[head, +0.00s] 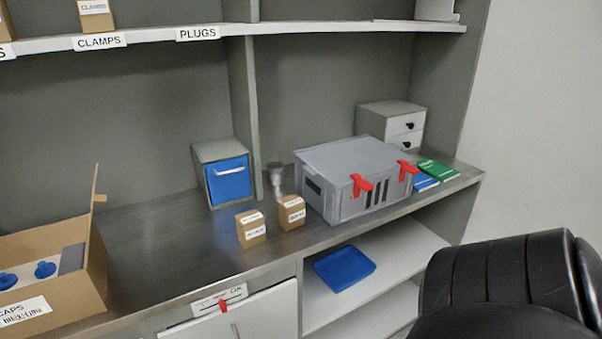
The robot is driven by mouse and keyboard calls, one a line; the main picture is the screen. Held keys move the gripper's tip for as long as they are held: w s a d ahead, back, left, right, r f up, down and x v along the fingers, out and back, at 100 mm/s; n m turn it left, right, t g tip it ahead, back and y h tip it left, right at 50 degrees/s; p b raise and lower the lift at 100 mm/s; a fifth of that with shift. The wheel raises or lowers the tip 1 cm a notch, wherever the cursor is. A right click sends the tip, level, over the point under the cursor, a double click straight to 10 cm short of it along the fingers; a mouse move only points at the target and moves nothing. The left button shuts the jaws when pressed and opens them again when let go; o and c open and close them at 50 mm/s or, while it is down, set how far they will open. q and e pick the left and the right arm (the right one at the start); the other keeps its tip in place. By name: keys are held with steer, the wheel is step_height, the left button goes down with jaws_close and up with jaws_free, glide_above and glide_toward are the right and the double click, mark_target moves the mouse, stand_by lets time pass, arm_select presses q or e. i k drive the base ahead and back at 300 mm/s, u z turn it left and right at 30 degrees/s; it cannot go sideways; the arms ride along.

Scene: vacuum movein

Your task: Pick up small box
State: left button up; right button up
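Two small brown cardboard boxes with white labels stand side by side on the grey bench top (170,255), near its front edge. The left small box (251,232) is slightly nearer to me, and the right small box (291,214) stands close to the large grey case. The label text is too small to read. Neither of my grippers is in view.
A grey case (335,160) with red latches stands right of the boxes. A blue-fronted bin (228,180) and small grey object (275,170) stand behind. An open carton (95,265) is at left. A black shape fills the lower right; I cannot tell what it is.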

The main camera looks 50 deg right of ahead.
mark_target(291, 209)
steer(key=z, duration=1.65)
